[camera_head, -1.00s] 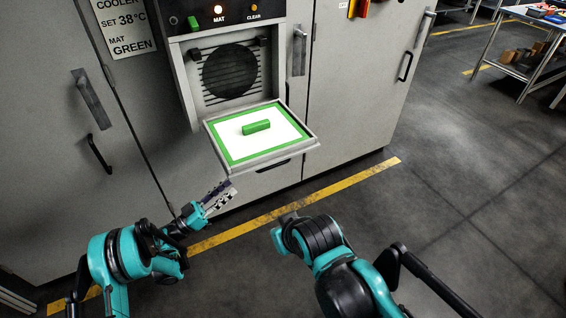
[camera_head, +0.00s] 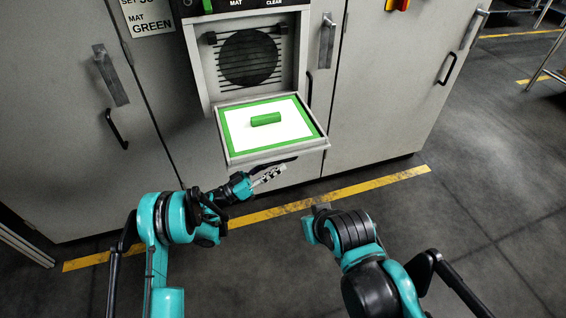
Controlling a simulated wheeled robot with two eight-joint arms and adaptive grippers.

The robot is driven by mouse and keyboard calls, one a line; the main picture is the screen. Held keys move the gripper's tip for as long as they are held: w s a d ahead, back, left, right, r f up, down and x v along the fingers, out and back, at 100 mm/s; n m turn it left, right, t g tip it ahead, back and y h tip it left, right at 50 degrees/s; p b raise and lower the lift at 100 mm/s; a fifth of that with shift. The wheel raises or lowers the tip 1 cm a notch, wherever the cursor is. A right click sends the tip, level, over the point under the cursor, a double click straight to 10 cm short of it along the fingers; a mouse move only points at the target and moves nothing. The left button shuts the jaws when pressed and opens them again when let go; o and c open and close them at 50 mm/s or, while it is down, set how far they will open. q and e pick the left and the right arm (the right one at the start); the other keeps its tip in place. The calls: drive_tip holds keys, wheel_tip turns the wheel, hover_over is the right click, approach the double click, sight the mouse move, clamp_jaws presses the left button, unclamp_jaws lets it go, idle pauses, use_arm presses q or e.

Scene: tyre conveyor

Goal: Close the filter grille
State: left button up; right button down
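The filter grille (camera_head: 232,158) is a framed panel folded down and out from the cabinet, lying nearly level below the fan opening (camera_head: 248,57). A white mat with a green border (camera_head: 285,136) lies in it, and a green block (camera_head: 265,119) lies on the mat. My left gripper (camera_head: 270,177) is just below the grille's front edge, apparently empty; its finger gap is unclear. My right gripper (camera_head: 313,215) is lower and to the right, above the floor, mostly hidden by its own wrist.
Grey cabinet doors with handles (camera_head: 114,129) stand on both sides of the opening. A sign (camera_head: 150,20) hangs at upper left. A yellow floor line (camera_head: 375,184) runs before the cabinet.

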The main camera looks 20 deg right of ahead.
use_arm(q)
drive_tip(key=shift+x, duration=1.4)
drive_tip(key=shift+a, duration=0.1)
clamp_jaws()
drive_tip(key=shift+r, duration=0.15)
